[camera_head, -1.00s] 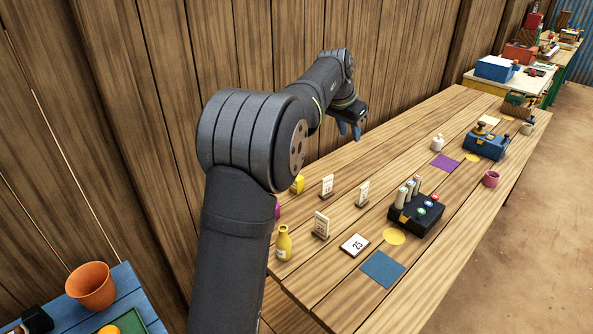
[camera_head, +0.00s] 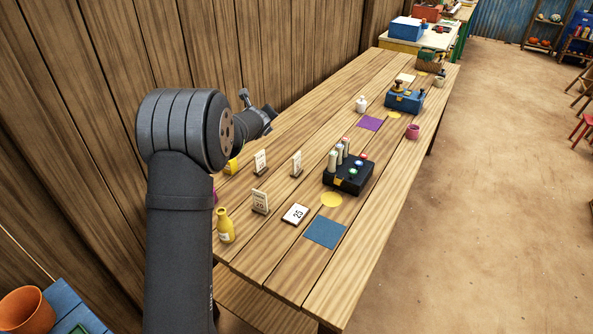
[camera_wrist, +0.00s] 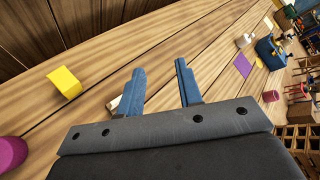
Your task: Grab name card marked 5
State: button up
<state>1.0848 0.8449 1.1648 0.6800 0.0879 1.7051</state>
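Three small upright name cards stand on the wooden table in the head view: a back left card (camera_head: 260,162), a back right card (camera_head: 297,163) and a front card (camera_head: 260,201) that seems to read 20. A white card marked 25 (camera_head: 295,214) lies flat to the right of the front one. I cannot make out a 5 alone on any card. My gripper is open and empty in the wrist view (camera_wrist: 160,66), its blue fingers apart above the table. A small pale object (camera_wrist: 114,103) shows partly behind the left finger. My arm partly hides the gripper in the head view.
A yellow bottle (camera_head: 225,225) stands at the table's near left. A black box (camera_head: 350,183) with cylinders and coloured knobs sits right of the cards. In the wrist view, a yellow block (camera_wrist: 64,82) and a magenta object (camera_wrist: 10,153) lie left. A wooden wall borders the table.

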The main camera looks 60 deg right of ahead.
aim_at(295, 157)
jog(key=s+f+m+g+h, duration=0.1)
jog(key=s+f+m, duration=0.2)
jog(key=f+m, duration=0.1)
jog(key=s+f+m+g+h, duration=0.1)
jog(key=s+f+m+g, duration=0.1)
jog(key=s+f+m, duration=0.1)
jog(key=s+d+f+m+g+h, duration=0.1)
jog(key=s+f+m+g, duration=0.1)
jog(key=f+m, duration=0.3)
jog(key=shift+s+d+f+m, duration=0.1)
jog(key=shift+s+f+m, duration=0.1)
jog(key=shift+s+m, duration=0.75)
jog(key=shift+w+f, duration=0.15)
jog(key=shift+f, duration=0.4)
jog(key=shift+f+x, duration=0.2)
jog(key=shift+x, duration=2.4)
grip_shut()
